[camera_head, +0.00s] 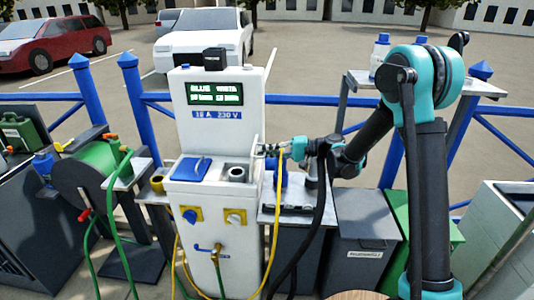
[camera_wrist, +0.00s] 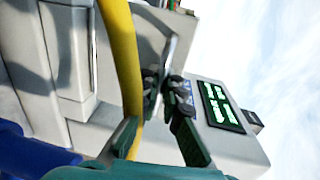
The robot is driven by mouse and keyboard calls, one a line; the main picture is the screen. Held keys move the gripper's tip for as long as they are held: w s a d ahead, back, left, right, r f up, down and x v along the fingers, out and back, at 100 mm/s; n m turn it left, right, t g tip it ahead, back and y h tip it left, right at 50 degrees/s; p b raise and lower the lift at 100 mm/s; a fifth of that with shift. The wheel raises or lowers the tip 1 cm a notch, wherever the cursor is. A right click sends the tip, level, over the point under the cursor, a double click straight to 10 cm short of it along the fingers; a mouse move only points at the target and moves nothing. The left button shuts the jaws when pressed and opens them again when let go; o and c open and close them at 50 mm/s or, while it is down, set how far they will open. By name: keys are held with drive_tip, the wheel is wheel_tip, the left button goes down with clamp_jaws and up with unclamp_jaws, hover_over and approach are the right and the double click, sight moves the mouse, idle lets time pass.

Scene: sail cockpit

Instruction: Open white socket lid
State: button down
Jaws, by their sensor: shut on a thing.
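The white pedestal (camera_head: 221,120) stands in the middle of the head view, tilted in the wrist view. On its ledge, the round grey socket (camera_head: 237,174) is uncovered, beside a shut blue lid (camera_head: 191,169). The white socket lid (camera_head: 254,147) appears raised at the ledge's right edge, seen nearly edge-on. In the wrist view the lid (camera_wrist: 170,58) is a thin pale plate between the fingertips. My gripper (camera_head: 268,150) reaches in from the right, and its fingertips (camera_wrist: 162,90) are closed on the lid. The lid's hinge is hard to make out.
A yellow cable (camera_wrist: 122,60) passes close to my gripper in the wrist view; it hangs down the pedestal's right side (camera_head: 276,215) in the head view. Grey bins (camera_head: 368,228) stand at right. A green hose reel (camera_head: 90,182) stands at left. A blue railing (camera_head: 50,97) runs behind.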

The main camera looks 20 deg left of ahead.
sight(254, 145)
drive_tip(key=a+h, duration=0.1)
drive_tip(key=s+a+h, duration=0.1)
drive_tip(key=a+h, duration=0.1)
drive_tip(key=a+r+t+h, duration=0.1)
drive_tip(key=h, duration=0.1)
drive_tip(key=shift+s+a+r, duration=0.1)
drive_tip(key=shift+s+a, duration=0.05)
drive_tip(key=shift+a, duration=0.25)
drive_tip(key=shift+s+a, duration=0.1)
drive_tip(key=shift+a, duration=0.6)
drive_tip(key=c, duration=1.9)
unclamp_jaws()
